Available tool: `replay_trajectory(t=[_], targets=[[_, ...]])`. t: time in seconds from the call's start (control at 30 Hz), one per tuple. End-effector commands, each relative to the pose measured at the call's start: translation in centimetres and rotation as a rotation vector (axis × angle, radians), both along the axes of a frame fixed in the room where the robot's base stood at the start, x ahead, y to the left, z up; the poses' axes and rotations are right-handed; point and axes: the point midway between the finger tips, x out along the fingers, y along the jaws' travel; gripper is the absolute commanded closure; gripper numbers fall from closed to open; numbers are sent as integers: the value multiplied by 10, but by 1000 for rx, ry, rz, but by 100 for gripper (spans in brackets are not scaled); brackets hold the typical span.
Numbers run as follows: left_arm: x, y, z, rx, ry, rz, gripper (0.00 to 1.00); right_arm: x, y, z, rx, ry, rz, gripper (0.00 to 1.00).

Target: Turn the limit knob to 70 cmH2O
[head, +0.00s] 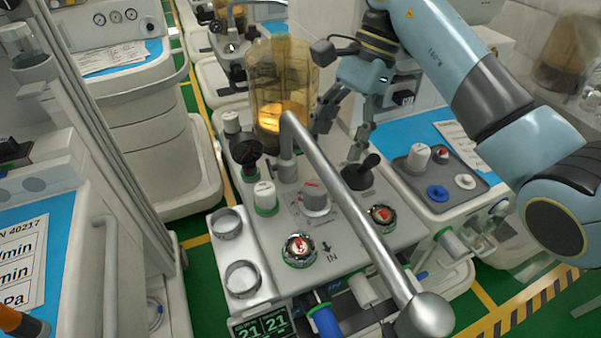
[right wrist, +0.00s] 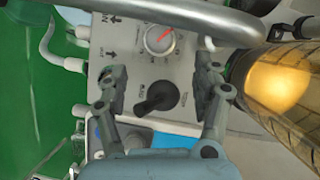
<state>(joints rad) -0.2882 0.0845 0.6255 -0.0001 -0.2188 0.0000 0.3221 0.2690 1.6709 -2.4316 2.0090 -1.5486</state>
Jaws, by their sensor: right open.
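The limit knob (head: 316,197) is a grey dial with a red line on top, set in a printed scale on the cart's top panel. It also shows in the right wrist view (right wrist: 160,38), at the upper middle. The scale's numbers are too small to read. My right gripper (head: 343,138) is open and empty above the panel, behind the knob and apart from it. In the right wrist view, its fingers (right wrist: 163,83) are spread on either side of a black lever (right wrist: 158,97), with the knob beyond them. My left gripper is not in view.
A metal bar (head: 345,205) slants across the panel close to the knob. A glowing amber canister (head: 283,75) stands behind it. Red-marked round knobs (head: 299,248) and a white knob (head: 264,195) are nearby.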

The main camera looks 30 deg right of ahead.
Motion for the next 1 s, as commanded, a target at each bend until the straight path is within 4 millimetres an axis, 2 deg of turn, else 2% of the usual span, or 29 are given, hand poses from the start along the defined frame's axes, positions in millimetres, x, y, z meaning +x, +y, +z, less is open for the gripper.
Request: replay_trajectory(t=[0.2,0.3,0.6,0.77,1.0], targets=[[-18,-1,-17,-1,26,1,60,-3,11,-30,2,5,0,33],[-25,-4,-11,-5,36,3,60,-5,19,-44,3,6,-1,33],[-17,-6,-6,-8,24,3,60,-8,37,-90,1,3,0,33],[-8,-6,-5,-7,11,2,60,-8,40,-99,1,2,0,33],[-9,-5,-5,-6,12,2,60,-8,40,-99,0,1,0,33]])
